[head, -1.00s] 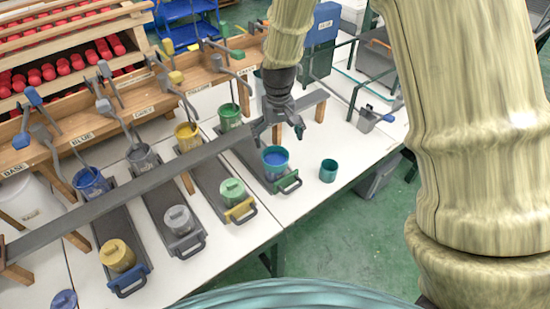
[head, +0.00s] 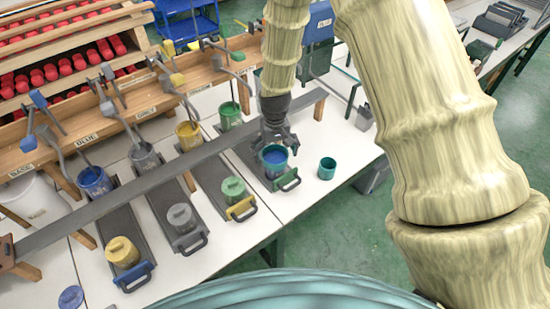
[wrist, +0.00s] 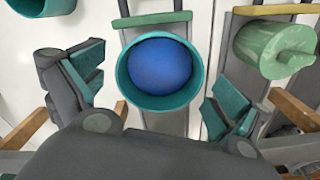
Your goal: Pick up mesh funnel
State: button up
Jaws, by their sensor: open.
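A teal round vessel with a blue rounded inside (head: 274,160) stands at the end of the rightmost dark tray in the head view. It is the likeliest mesh funnel, but I cannot make out any mesh. In the wrist view its teal rim and blue inside (wrist: 160,70) lie between my two fingers, seen from above. My gripper (head: 276,138) is open just above and behind it in the head view. In the wrist view the fingers of my gripper (wrist: 157,92) are spread wide to either side of the vessel, with gaps to its rim.
A small teal cup (head: 327,168) stands to the right on the white table. A pale green lidded pot (head: 233,188) is on the neighbouring tray with a yellow handle (head: 241,208). A long grey bar (head: 150,182) crosses the trays behind. A green pot (head: 230,115) stands farther back.

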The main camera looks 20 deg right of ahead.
jog(key=shift+f, duration=0.5)
jog(key=c, duration=1.2)
jog(key=shift+r, duration=0.1)
